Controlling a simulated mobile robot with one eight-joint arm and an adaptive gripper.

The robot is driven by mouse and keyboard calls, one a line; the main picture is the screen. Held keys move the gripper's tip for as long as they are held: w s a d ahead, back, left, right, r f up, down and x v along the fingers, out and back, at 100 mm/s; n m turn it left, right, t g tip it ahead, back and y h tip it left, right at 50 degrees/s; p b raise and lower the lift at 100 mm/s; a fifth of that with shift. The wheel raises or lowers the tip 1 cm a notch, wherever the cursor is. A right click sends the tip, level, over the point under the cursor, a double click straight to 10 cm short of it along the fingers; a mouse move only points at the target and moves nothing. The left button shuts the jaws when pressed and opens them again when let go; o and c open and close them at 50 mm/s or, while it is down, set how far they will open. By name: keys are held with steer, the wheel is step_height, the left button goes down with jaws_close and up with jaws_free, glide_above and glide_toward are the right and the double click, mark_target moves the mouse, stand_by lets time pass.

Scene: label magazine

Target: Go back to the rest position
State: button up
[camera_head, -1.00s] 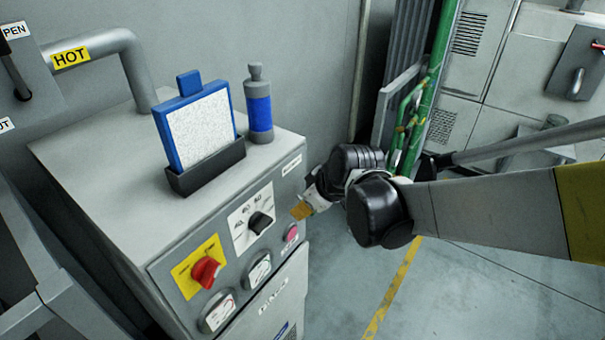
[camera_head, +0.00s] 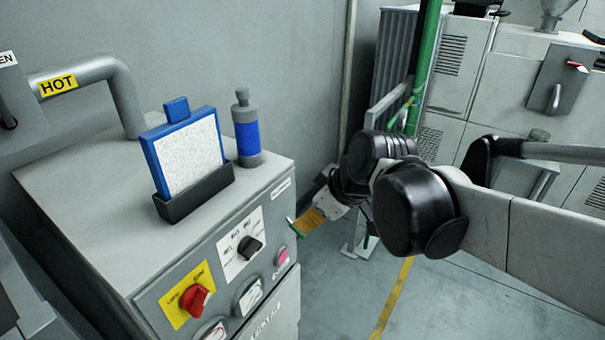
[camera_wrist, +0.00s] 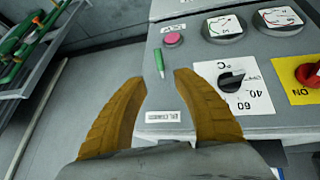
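My gripper (camera_head: 306,222) is in the head view, just right of the grey cabinet's front panel, with its orange fingers pointing left toward the panel. In the wrist view, the two curved fingers (camera_wrist: 160,80) stand apart with nothing between them, so it is open and empty. A thin green piece (camera_wrist: 158,62) shows beyond the fingertips, close to the panel; I cannot tell what it is attached to. My arm reaches in from the right of the head view.
The grey cabinet (camera_head: 90,215) carries a blue-framed white panel (camera_head: 188,157) in a dark holder and a blue-grey bottle (camera_head: 247,138). Its front has a red knob (camera_head: 195,299), a black knob (camera_head: 249,246) and a pink button (camera_head: 281,256). Floor right of it is open.

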steer(key=shift+s+d+r, duration=0.15)
steer(key=shift+s+r, duration=0.15)
steer(key=shift+r, duration=0.2)
steer(key=s+d+f+m+t+h+b, duration=0.1)
steer(key=s+d+f+m+h+b, duration=0.2)
steer(key=s+d+f+m, duration=0.5)
steer(key=s+d+m+b, duration=0.1)
steer(key=s+d, duration=0.3)
steer(key=shift+s+d+m+h, duration=0.2)
steer(key=shift+m+h, duration=0.1)
steer(key=shift+f, duration=0.1)
steer(key=shift+c, duration=0.4)
